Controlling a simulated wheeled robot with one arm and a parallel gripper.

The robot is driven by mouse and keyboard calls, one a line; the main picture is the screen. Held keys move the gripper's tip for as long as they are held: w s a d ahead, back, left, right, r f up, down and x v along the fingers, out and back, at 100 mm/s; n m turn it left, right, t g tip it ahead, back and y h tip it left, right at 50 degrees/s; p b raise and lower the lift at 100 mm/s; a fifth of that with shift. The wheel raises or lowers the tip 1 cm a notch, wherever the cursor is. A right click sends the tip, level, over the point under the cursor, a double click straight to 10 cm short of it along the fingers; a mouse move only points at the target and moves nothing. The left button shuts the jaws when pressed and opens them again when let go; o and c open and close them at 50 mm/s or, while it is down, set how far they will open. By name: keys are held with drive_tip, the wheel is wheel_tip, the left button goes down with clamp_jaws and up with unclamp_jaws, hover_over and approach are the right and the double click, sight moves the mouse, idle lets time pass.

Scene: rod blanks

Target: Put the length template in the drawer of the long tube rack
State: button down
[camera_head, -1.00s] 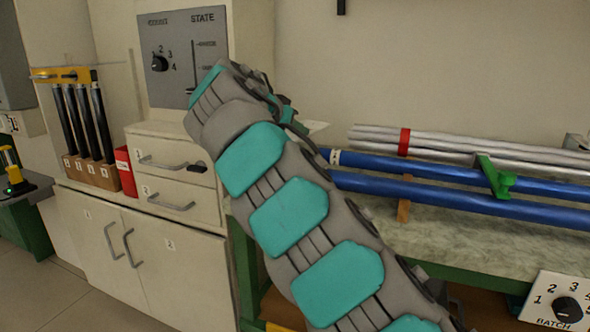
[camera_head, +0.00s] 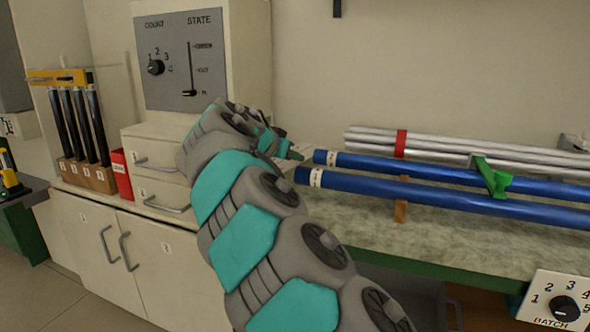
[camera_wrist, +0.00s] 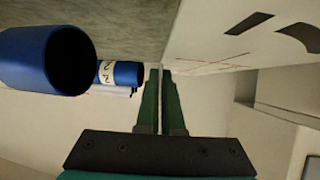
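My gripper (camera_wrist: 160,100) has its two green fingers nearly together, with a thin pale strip between them. A flat white plate (camera_wrist: 225,40) with black marks and thin red lines spreads from the fingertips in the wrist view; it looks like the length template, held there. A pale edge of it (camera_head: 301,147) shows beside my gripper (camera_head: 293,155) in the head view. Long blue tubes (camera_head: 430,195) lie on supports with a green bracket over the bench, left ends near my gripper. Below the bench is a dark grey front (camera_head: 400,285), possibly a drawer; my arm partly hides it.
Left of the bench stands a cream cabinet with two closed drawers (camera_head: 150,160) and doors (camera_head: 150,255). Silver rods (camera_head: 450,145) lie behind the blue tubes. Black tubes (camera_head: 78,125) stand upright at left beside a red box (camera_head: 121,175). The front bench strip (camera_head: 400,235) is clear.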

sight(291, 167)
drive_tip(key=shift+f, duration=1.65)
drive_tip(key=shift+f+b, duration=0.2)
drive_tip(key=shift+b, duration=0.15)
drive_tip(key=c, duration=1.1)
unclamp_jaws()
drive_tip(key=shift+o, duration=0.2)
drive_tip(key=shift+d+r+p, duration=0.1)
drive_tip(key=shift+r+p, duration=0.05)
drive_tip(key=shift+p, duration=0.35)
